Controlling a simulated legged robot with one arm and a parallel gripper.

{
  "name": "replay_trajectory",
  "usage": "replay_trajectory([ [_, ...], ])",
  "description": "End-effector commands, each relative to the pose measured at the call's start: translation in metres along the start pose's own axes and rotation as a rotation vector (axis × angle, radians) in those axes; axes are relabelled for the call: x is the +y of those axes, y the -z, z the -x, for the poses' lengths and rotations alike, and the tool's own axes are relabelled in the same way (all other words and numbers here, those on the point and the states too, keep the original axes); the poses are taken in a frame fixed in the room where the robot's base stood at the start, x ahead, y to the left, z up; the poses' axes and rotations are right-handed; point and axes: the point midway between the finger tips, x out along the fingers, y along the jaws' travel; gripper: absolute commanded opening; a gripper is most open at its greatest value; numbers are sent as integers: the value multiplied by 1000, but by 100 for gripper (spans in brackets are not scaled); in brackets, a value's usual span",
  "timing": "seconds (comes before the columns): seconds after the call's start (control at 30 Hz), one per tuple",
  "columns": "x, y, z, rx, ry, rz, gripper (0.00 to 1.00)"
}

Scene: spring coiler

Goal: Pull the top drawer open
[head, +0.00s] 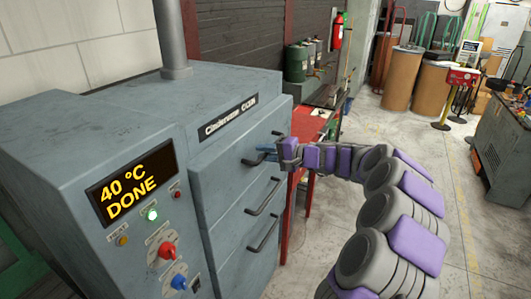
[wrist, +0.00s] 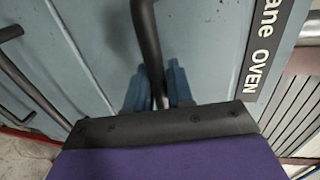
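The grey-blue oven cabinet has several black bar handles down its front. The top drawer (head: 228,172) looks closed, its front flush with the cabinet. Its handle (head: 250,162) is a dark bar, which also shows in the wrist view (wrist: 146,40). My gripper (head: 267,152) is at the far end of this handle. In the wrist view, the blue fingers of my gripper (wrist: 157,88) stand on either side of the handle, close against it. They look shut on it, though the palm edge hides the finger bases.
Two lower drawer handles (head: 263,197) (head: 264,232) sit below. A control panel with a lit display (head: 131,187) is on the oven's left. A red table (head: 310,122) stands behind my gripper. The concrete floor to the right is largely clear.

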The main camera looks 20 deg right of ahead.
Motion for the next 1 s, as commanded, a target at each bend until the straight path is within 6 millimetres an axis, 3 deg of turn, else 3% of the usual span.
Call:
replay_trajectory([
  [0.17, 0, 4, 3, 7, 2, -1, 0],
  [0.67, 0, 6, 6, 13, 3, -1, 0],
  [0.87, 4, 8, 28, 17, 6, -4, 0],
  [1.0, 11, 8, 57, 17, 5, -5, 0],
])
